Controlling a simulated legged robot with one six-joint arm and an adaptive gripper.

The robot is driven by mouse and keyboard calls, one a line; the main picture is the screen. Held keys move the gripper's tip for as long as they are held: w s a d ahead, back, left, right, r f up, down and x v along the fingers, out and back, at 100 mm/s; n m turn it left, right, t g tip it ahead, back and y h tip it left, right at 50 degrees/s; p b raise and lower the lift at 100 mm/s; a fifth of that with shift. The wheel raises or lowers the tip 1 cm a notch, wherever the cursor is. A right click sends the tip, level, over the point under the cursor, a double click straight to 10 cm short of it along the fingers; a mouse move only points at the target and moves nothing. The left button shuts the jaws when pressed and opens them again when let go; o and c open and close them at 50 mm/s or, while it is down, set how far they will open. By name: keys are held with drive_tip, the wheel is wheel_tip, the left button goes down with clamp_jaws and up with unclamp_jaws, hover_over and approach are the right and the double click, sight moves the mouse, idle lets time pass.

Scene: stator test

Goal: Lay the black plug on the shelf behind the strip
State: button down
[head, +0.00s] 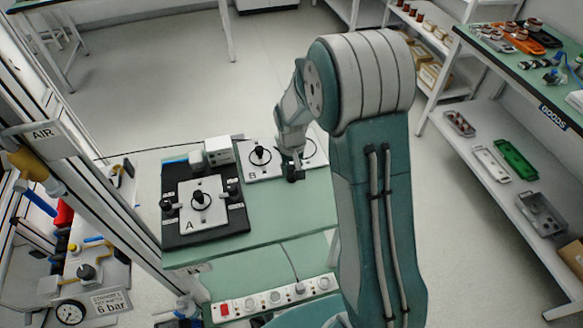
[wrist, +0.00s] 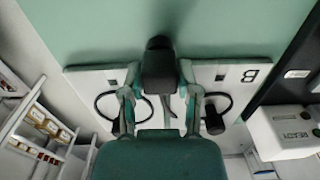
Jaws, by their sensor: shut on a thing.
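My gripper (head: 290,163) hangs over the far part of the green table (head: 290,212), beside white plate B (head: 250,171). It is shut on the black plug (head: 292,176), which sticks out below the fingers. In the wrist view the plug (wrist: 158,72) sits between the two fingers of my gripper (wrist: 159,90), apart from the table as far as I can tell. The white power strip (head: 270,298) with a red switch and several round sockets lies at the near side, below the tabletop. The shelf behind the strip (head: 312,253) shows only partly, under the table edge.
A black base with white plate A (head: 201,204) and a small white box (head: 219,149) stand on the table's left. An air panel (head: 85,272) stands left; a goods rack (head: 520,190) stands right.

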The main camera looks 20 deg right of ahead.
drive_tip(key=shift+a+f, duration=0.1)
drive_tip(key=shift+c, duration=1.7)
unclamp_jaws()
drive_tip(key=shift+a, duration=0.4)
drive_tip(key=shift+d, duration=0.15)
